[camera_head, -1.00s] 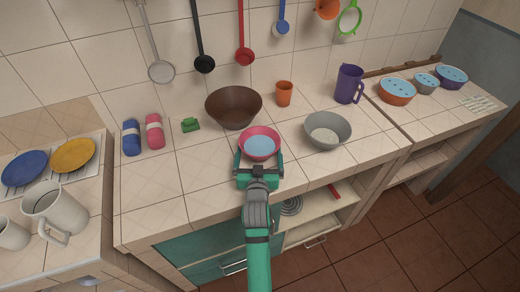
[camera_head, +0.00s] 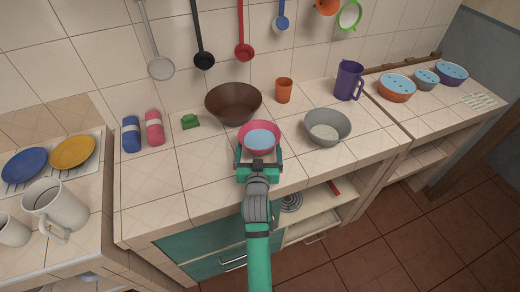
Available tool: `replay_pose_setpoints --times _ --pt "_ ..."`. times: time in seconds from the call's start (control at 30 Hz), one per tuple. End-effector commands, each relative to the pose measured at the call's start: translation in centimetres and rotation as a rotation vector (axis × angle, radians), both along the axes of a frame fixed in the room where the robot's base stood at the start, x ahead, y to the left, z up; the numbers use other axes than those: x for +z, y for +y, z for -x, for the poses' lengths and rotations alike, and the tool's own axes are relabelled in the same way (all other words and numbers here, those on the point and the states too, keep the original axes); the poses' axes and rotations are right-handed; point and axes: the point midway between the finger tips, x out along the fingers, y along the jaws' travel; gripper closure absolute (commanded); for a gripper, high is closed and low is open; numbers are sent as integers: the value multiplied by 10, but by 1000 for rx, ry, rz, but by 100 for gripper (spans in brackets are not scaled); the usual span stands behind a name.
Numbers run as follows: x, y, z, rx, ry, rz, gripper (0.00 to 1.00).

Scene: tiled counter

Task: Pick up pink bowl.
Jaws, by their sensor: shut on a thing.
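The pink bowl (camera_head: 260,130) has a light blue inside and is near the front middle of the tiled counter. My green gripper (camera_head: 259,157) is at the bowl's near side, with its fingers reaching along the bowl's left and right. The jaws are shut on the bowl. The finger contact is small in view, and I cannot tell whether the bowl is clear of the counter.
A brown bowl (camera_head: 234,104) stands just behind, and a grey bowl (camera_head: 327,127) to the right. An orange cup (camera_head: 284,90) and a purple jug (camera_head: 349,81) stand at the back. A green object (camera_head: 190,121) lies left. The counter front left of the pink bowl is clear.

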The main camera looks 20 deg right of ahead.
Motion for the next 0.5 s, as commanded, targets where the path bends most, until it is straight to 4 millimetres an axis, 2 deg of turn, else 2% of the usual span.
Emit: replay_pose_setpoints --times 0.13,0.37,0.43,0.5 --pt "24 0 0 0 -7 3 40" --pt "63 -12 35 -2 -7 1 40" --pt "79 -17 47 -4 -8 1 40" --pt "86 -23 64 -6 -4 0 40"
